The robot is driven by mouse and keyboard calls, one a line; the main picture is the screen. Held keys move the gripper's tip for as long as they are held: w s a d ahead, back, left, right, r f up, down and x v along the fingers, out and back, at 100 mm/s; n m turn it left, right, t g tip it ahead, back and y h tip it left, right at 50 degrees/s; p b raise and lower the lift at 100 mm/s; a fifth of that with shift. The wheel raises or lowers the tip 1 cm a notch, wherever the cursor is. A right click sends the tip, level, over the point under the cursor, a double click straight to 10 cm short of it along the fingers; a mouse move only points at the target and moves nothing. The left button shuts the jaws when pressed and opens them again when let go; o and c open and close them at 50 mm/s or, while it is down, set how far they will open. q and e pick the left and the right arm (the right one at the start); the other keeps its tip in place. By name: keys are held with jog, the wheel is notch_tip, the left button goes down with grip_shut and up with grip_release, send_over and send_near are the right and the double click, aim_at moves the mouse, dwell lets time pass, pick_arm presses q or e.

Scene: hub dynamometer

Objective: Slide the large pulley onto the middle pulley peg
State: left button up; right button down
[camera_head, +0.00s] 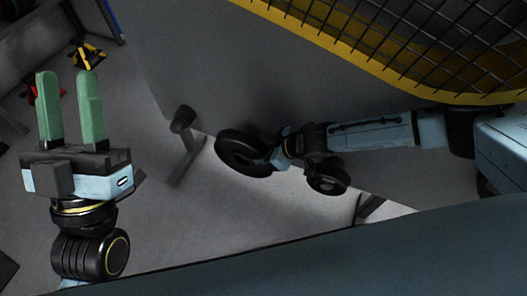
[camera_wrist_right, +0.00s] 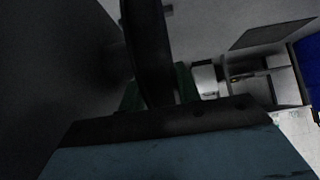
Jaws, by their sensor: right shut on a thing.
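A large black pulley (camera_head: 225,152) is held out at the end of my right arm, near the middle of the head view. My right gripper (camera_head: 270,156) is shut on its edge, with the fingers mostly hidden. In the right wrist view the pulley (camera_wrist_right: 150,50) stands edge-on between the green fingers. My left gripper (camera_head: 67,80) is at the left of the head view, its two green fingers apart and empty. A dark short cylinder on a slanted bar (camera_head: 183,122) is just left of the pulley, apart from it; I cannot tell whether it is a pulley peg.
A yellow-edged mesh guard (camera_head: 420,70) spans the upper right, above my right arm. A large grey surface (camera_head: 200,50) lies behind the pulley. Yellow-black (camera_head: 88,56) and red (camera_head: 35,93) items sit behind my left gripper. Shelving (camera_wrist_right: 275,85) shows right in the wrist view.

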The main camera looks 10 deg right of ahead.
jog(key=shift+w+r, duration=0.15)
jog(key=shift+w, duration=0.15)
jog(key=shift+w+d, duration=0.4)
jog(key=shift+w, duration=0.1)
jog(key=shift+w+d, duration=0.25)
jog(key=shift+w, duration=0.05)
dwell(0.7)
jog(key=c, duration=1)
grip_release()
jog(key=shift+o, duration=0.8)
jog(key=shift+s+d+f, duration=0.1)
jog(key=shift+s+f, duration=0.1)
jog(key=shift+f, duration=0.2)
jog(key=shift+o, duration=1.2)
jog(key=shift+r, duration=0.1)
